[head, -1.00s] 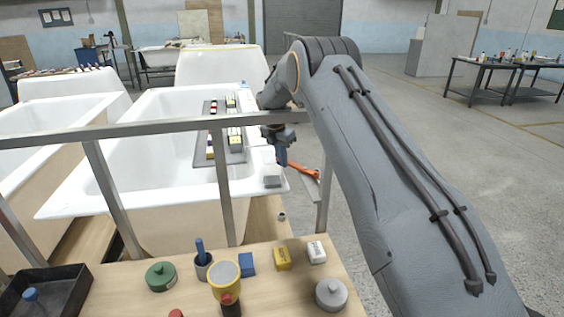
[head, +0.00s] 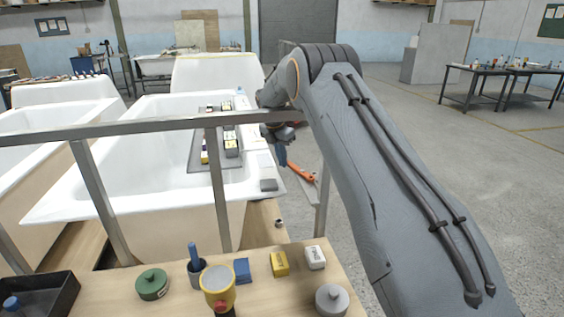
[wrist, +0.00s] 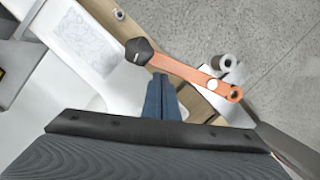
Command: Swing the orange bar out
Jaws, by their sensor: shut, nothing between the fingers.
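The orange bar (head: 301,173) sticks out by the right end of the near white bathtub, beyond the metal rail. In the wrist view the orange bar (wrist: 190,72) runs from a dark knob (wrist: 138,52) at its left end to a round end with a hole at the right. My gripper (wrist: 161,82) is shut and empty, its blue fingertips just below the bar near the knob. In the head view my gripper (head: 281,158) hangs beside the bar's left end. I cannot tell whether fingers and bar touch.
A metal rail (head: 150,128) crosses in front of the bathtub (head: 150,150). A grey tray (head: 215,150) with small items lies across the tub. A wooden bench (head: 265,295) with several pots and blocks stands nearest.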

